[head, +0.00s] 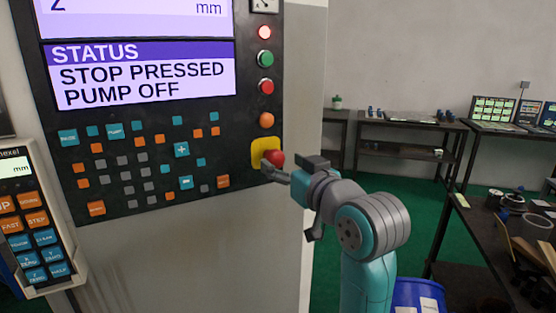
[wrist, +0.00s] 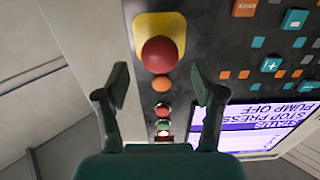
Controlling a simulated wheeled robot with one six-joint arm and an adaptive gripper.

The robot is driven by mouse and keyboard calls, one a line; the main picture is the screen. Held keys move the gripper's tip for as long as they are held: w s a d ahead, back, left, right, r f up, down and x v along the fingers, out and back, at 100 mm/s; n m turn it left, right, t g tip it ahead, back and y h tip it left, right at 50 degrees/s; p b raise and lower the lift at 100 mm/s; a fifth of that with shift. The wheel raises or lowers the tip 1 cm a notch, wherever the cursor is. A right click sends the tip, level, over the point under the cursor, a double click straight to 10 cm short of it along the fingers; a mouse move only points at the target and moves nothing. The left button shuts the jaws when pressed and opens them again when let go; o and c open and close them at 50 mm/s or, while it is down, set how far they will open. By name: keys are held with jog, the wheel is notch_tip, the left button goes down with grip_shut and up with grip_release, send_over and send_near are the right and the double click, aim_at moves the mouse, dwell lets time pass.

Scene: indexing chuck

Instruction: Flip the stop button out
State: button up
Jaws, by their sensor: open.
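The stop button (head: 274,158) is a red mushroom knob on a yellow plate (head: 257,151) at the lower right of the machine's control panel. In the wrist view the red stop button (wrist: 160,54) shows in front of the yellow plate (wrist: 172,24), beyond the fingertips and between their lines. My gripper (wrist: 157,82) is open and empty, with one finger on each side of the button's line. In the head view my gripper (head: 275,172) is at the button, partly overlapping it; whether a finger touches it I cannot tell. The screen (head: 140,75) reads "STOP PRESSED, PUMP OFF".
An orange button (head: 266,120) sits just above the stop button, with red and green buttons (head: 265,58) higher up. A handheld keypad unit (head: 30,215) hangs at the left. Dark workbenches (head: 410,120) stand at the back right.

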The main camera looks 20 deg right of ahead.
jog(key=s, duration=0.3)
jog(key=shift+s+d, duration=0.25)
jog(key=shift+d, duration=0.05)
jog(key=shift+f, duration=0.15)
jog(key=s+f+m+h, duration=0.1)
jog(key=s+f, duration=0.4)
jog(key=f, duration=0.6)
jog(key=s+f+m+g+h, duration=0.1)
jog(key=s+f, duration=0.3)
jog(key=f, duration=0.8)
jog(key=s+f+m+h, duration=0.1)
jog(key=s+f, duration=0.4)
jog(key=f, duration=0.6)
jog(key=s+f+g, duration=0.1)
jog(key=s+f, duration=0.2)
jog(key=s, duration=1.2)
jog(key=s+a+f+n+g, duration=0.1)
jog(key=s+f, duration=0.3)
jog(key=s, duration=1.2)
jog(key=shift+a+f, duration=0.2)
jog(key=shift+f, duration=0.05)
